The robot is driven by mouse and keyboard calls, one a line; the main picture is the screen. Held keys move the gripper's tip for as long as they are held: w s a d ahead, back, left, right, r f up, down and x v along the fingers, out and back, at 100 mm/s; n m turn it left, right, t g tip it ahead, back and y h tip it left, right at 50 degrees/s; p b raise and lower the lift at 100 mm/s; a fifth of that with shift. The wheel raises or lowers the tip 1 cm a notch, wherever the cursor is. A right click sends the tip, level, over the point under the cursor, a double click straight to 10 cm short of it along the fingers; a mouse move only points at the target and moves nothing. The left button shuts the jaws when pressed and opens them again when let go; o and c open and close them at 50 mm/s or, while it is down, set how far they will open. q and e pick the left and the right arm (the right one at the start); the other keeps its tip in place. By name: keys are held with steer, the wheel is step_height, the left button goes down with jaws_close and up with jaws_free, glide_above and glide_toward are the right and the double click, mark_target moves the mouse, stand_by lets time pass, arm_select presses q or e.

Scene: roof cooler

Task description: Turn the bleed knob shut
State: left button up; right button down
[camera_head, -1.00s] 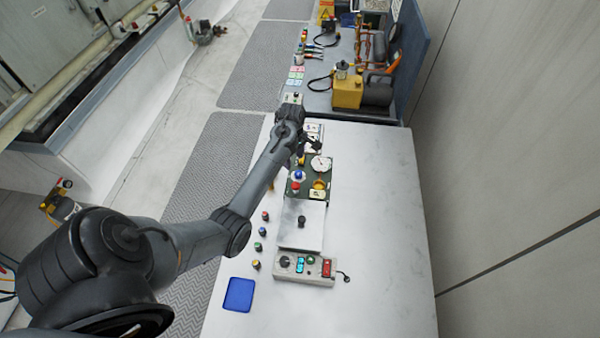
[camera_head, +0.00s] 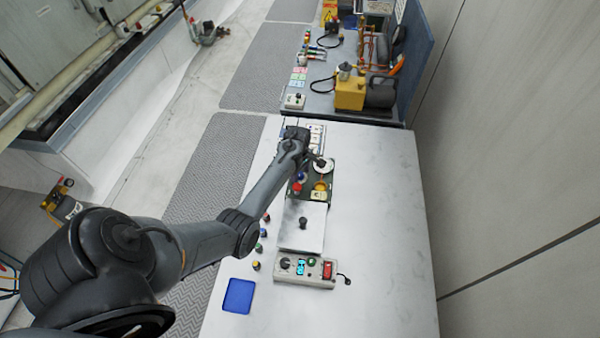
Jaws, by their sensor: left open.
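My left arm reaches in from the left over the bench, and its open left gripper (camera_head: 317,159) is at the far end of the dark green panel (camera_head: 309,194), beside the round white gauge (camera_head: 324,166). The panel carries a blue knob (camera_head: 300,176), a red knob (camera_head: 297,188) and a yellow knob (camera_head: 320,186). I cannot tell which of these is the bleed knob. The gripper partly covers the gauge and the far part of the panel. Whether the fingers touch anything is too small to tell. My right gripper is not in view.
A metal plate with a black knob (camera_head: 303,222) lies nearer, then a control box (camera_head: 305,270) with switches. A blue tray (camera_head: 239,296) and small coloured knobs (camera_head: 257,247) are to the left. The bench's right side (camera_head: 380,210) is clear. A yellow pump (camera_head: 350,93) stands beyond.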

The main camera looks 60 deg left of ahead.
arm_select(q)
steer(key=shift+f, duration=0.1)
steer(key=shift+c, duration=0.4)
steer(key=c, duration=1)
